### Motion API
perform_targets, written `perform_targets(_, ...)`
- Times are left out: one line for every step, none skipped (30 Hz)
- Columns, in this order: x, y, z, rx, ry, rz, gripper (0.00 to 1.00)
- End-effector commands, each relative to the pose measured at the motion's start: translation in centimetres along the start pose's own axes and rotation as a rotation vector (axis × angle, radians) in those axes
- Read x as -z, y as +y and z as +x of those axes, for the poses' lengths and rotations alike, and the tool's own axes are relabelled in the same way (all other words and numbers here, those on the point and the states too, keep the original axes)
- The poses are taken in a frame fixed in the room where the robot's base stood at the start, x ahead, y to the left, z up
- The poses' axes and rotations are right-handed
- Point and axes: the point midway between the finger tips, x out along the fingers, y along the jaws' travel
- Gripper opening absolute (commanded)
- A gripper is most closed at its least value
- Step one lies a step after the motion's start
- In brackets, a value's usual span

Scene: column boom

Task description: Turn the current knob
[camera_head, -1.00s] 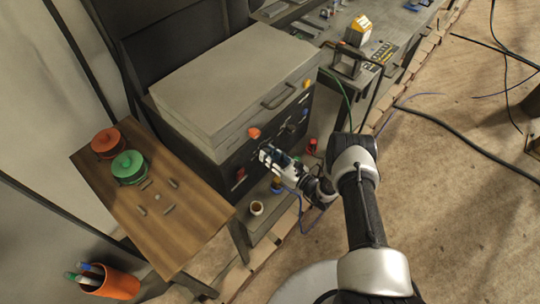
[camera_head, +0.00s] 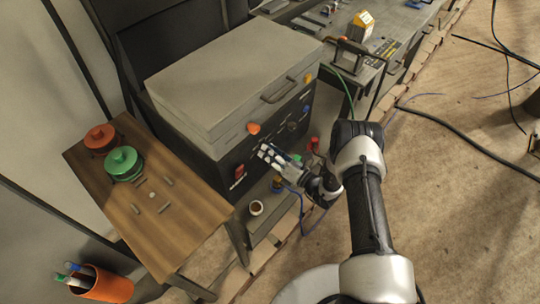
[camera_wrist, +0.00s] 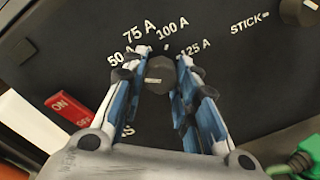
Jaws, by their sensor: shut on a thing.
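The current knob (camera_wrist: 160,76) is a dark round knob on the black panel (camera_wrist: 75,48), under the printed 50 A, 75 A, 100 A and 125 A marks in the wrist view. A short pale mark shows on its face. My gripper (camera_wrist: 163,62) is shut on the knob, one blue-and-white finger on each side of it. In the head view my gripper (camera_head: 266,151) is at the front of the grey welding machine (camera_head: 230,85) and hides the knob.
A red ON/OFF switch (camera_wrist: 70,110) is left of the knob. A green connector (camera_wrist: 300,160) is at the lower right. A wooden table with red (camera_head: 100,138) and green (camera_head: 124,163) spools stands left.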

Motion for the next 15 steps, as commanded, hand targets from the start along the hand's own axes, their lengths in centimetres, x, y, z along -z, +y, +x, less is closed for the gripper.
perform_targets(0.16, -0.10, 0.00, 0.000, 0.002, 0.031, 0.04)
perform_targets(0.13, -0.09, 0.01, 0.000, 0.003, 0.050, 0.04)
perform_targets(0.12, -0.07, 0.01, 0.000, 0.003, 0.074, 0.04)
perform_targets(0.12, -0.06, 0.00, 0.001, 0.004, 0.091, 0.04)
perform_targets(0.13, -0.05, -0.01, 0.001, 0.004, 0.107, 0.04)
perform_targets(0.14, -0.04, -0.01, 0.001, 0.005, 0.127, 0.04)
perform_targets(0.14, -0.04, -0.02, 0.001, 0.005, 0.140, 0.04)
perform_targets(0.13, -0.03, -0.02, 0.001, 0.006, 0.152, 0.04)
perform_targets(0.12, -0.02, -0.02, 0.001, 0.006, 0.167, 0.04)
perform_targets(0.11, -0.01, -0.01, 0.001, 0.006, 0.176, 0.04)
perform_targets(0.10, -0.01, -0.01, 0.001, 0.007, 0.184, 0.04)
perform_targets(0.08, 0.00, -0.01, 0.001, 0.007, 0.194, 0.04)
perform_targets(0.07, 0.01, -0.01, 0.001, 0.007, 0.200, 0.04)
perform_targets(0.07, 0.02, -0.01, 0.001, 0.007, 0.205, 0.04)
perform_targets(0.06, 0.02, -0.01, 0.001, 0.007, 0.210, 0.04)
